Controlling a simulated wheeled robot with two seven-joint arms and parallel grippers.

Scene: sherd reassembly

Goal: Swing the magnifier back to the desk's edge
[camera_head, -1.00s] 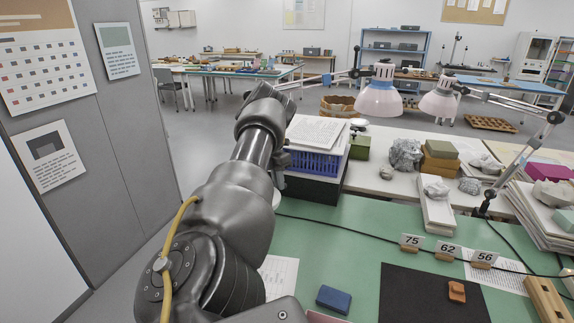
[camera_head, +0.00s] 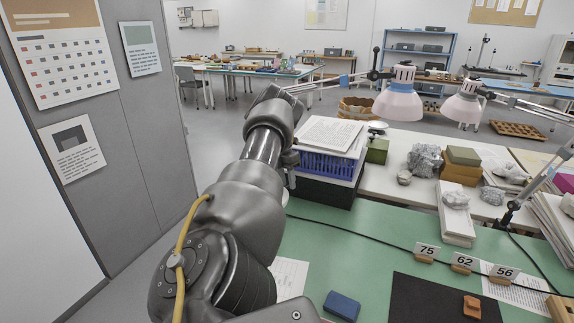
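My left arm reaches away from me over the desk's left side. Its far end, where the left gripper (camera_head: 275,97) is, faces away, so its fingers and anything in them are hidden. Two pale pink lamp-like heads on jointed arms hang over the back of the desk: a left one (camera_head: 398,98) and a right one (camera_head: 462,104). The left head's arm runs left and passes behind my gripper. I cannot tell which head is the magnifier, as no lens shows. The green desk (camera_head: 345,250) has its left edge mostly behind my arm. My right gripper is out of view.
Papers on a blue crate (camera_head: 325,158) stand close right of my forearm. Stone lumps (camera_head: 424,160) and boxes (camera_head: 461,165) lie on the back table. A dark mat (camera_head: 430,298), a blue block (camera_head: 341,306) and number cards (camera_head: 463,262) lie on the desk. A grey partition (camera_head: 150,130) stands left.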

